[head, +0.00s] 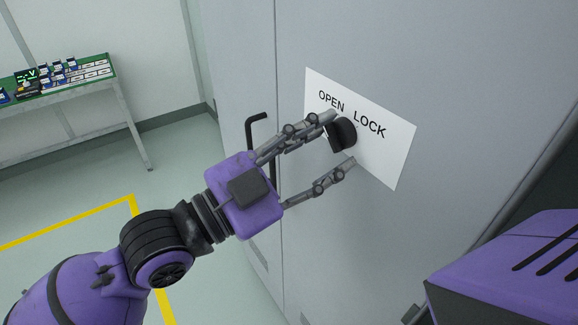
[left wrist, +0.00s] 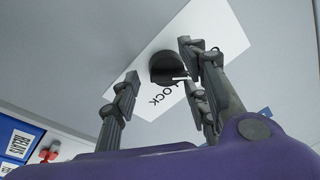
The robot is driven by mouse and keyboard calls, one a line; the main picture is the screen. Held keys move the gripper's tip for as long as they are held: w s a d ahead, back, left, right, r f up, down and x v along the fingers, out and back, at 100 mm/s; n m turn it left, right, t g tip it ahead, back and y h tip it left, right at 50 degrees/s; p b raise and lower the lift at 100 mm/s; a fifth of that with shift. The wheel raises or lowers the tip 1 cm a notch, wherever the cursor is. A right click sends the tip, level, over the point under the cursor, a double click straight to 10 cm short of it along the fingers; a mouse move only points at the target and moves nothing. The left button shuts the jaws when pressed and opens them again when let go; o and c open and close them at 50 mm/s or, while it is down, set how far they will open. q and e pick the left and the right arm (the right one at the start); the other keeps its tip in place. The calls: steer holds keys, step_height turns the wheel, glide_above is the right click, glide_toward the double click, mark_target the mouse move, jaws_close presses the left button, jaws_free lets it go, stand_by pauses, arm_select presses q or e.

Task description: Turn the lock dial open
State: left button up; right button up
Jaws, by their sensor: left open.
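The black round lock dial (head: 343,132) sits on a white plate (head: 395,165) marked OPEN and LOCK, fixed to a grey cabinet door. My left gripper (head: 343,139) is open at the plate, one finger near the dial's upper left and the other below it. In the left wrist view the dial (left wrist: 170,68) shows between the open fingers, with a light pointer mark toward the right finger. I cannot tell whether a finger touches the dial. My right gripper is not in view.
A black door handle (head: 250,130) stands out left of the plate, close to my left gripper. A table (head: 105,80) with small boxes stands at the far left. Yellow floor lines (head: 133,205) run at left. The floor between is clear.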

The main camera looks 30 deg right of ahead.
arm_select(q)
steer(key=a+f, duration=0.1)
steer(key=a, duration=1)
steer(key=shift+s+f, duration=0.35)
steer(key=shift+s, duration=0.1)
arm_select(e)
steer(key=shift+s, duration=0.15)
arm_select(q)
steer(key=shift+f, duration=0.1)
